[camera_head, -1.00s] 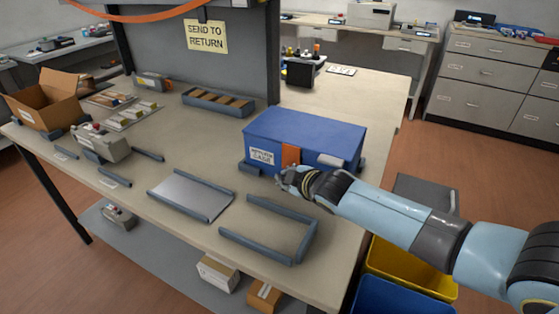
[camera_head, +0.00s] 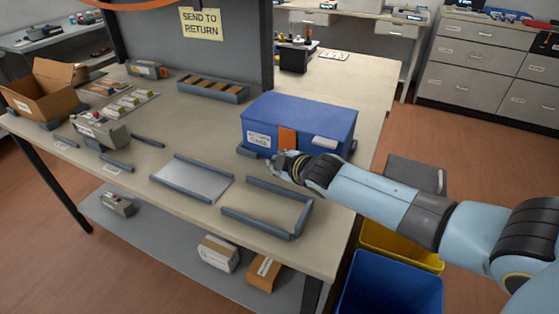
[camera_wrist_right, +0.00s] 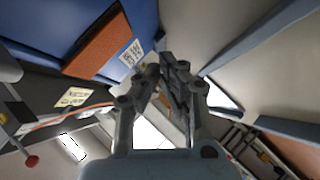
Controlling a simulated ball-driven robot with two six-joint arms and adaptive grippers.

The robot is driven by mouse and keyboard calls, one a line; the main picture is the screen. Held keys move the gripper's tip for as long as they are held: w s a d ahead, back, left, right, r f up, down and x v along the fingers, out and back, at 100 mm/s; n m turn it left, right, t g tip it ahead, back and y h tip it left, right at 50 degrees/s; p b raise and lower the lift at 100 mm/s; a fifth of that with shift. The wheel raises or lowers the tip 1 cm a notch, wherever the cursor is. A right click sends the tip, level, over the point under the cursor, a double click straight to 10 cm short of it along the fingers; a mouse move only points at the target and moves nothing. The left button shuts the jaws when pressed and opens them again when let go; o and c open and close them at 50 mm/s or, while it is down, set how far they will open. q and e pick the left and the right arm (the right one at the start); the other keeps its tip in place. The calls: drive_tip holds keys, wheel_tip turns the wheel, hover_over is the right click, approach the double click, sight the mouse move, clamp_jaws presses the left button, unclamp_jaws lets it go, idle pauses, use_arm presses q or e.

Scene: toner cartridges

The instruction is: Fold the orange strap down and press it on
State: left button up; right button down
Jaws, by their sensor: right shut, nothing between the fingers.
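The orange strap (camera_head: 287,139) hangs down the front face of the blue case (camera_head: 304,118), beside its white label (camera_head: 259,138). In the right wrist view the orange strap (camera_wrist_right: 97,42) lies across the case's blue side (camera_wrist_right: 60,20). My right gripper (camera_head: 276,171) is just in front of and below the strap, near the case's lower front edge. Its fingers (camera_wrist_right: 160,72) are closed together and empty in the wrist view. Whether it touches the strap's lower end is hard to tell. My left gripper does not show.
A U-shaped grey frame (camera_head: 299,215) and a grey plate in a low frame (camera_head: 193,180) lie in front of the case. A cardboard box (camera_head: 42,90) stands at the left. Blue (camera_head: 390,285) and yellow bins stand below the table's right edge.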

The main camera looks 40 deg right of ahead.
drive_tip(key=s, duration=0.1)
drive_tip(key=s+a, duration=0.1)
drive_tip(key=s, duration=0.1)
drive_tip(key=shift+a+f+b, duration=0.15)
drive_tip(key=shift+a+b, duration=0.15)
drive_tip(key=shift+a, duration=0.05)
drive_tip(key=s, duration=0.1)
drive_tip(key=s+a, duration=0.1)
drive_tip(key=s, duration=0.1)
drive_tip(key=s+a+b, duration=0.1)
drive_tip(key=s, duration=0.1)
drive_tip(key=shift+s, duration=0.1)
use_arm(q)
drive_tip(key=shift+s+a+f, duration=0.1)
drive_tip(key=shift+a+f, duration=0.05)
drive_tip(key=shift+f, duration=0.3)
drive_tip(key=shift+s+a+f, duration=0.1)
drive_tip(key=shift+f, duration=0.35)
use_arm(e)
drive_tip(key=shift+s+a, duration=0.25)
drive_tip(key=shift+s, duration=0.35)
